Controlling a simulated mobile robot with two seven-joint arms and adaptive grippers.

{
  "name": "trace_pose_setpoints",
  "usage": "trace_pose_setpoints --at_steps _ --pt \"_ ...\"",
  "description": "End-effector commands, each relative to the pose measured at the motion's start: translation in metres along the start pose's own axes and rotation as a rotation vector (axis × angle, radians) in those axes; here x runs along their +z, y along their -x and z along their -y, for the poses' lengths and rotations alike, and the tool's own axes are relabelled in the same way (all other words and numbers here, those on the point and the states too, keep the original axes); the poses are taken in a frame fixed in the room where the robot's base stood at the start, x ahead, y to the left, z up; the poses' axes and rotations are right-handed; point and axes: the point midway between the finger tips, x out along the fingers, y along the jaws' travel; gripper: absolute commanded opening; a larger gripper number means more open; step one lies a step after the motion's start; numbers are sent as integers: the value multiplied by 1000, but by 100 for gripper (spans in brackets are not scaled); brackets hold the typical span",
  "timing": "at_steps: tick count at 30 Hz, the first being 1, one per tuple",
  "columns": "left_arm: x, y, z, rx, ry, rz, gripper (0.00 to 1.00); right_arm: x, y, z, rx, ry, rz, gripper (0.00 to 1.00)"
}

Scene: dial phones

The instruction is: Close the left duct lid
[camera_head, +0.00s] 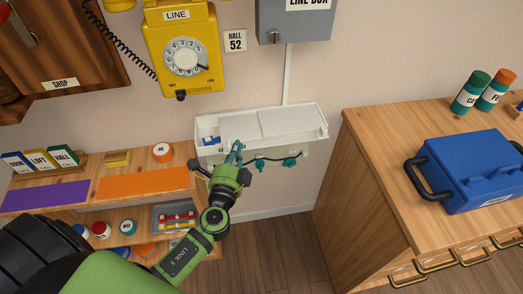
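The white duct (313,133) is a long box on the wall below the line box. Its top shows a left panel (238,124) and a right panel (287,119), with a seam between them. At the far left the duct shows an open part with something blue (210,141) in it. My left gripper (237,150) is in front of the duct's left half, its fingertips at or close to the front wall; I cannot tell whether they touch. Its fingers look close together, but their gap is not clear. My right gripper is not in view.
A dark cord with green plugs (290,162) hangs at the duct's front. A yellow dial phone (184,55) and a grey line box (294,20) are above. Shelves (145,186) stand left; a wooden cabinet (375,165) with a blue case (470,170) stands right.

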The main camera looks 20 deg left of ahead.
Motion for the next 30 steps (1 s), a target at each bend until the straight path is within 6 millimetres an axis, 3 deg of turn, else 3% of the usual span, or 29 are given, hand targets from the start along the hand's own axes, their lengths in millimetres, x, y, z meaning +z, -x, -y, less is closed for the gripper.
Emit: trace_pose_setpoints --at_steps 3,10,30 --pt "28 10 -4 0 -4 2 0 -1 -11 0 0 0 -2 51" --pt "60 21 -2 0 -1 2 0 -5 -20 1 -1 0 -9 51" --pt "72 21 0 -1 -2 12 0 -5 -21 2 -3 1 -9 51"
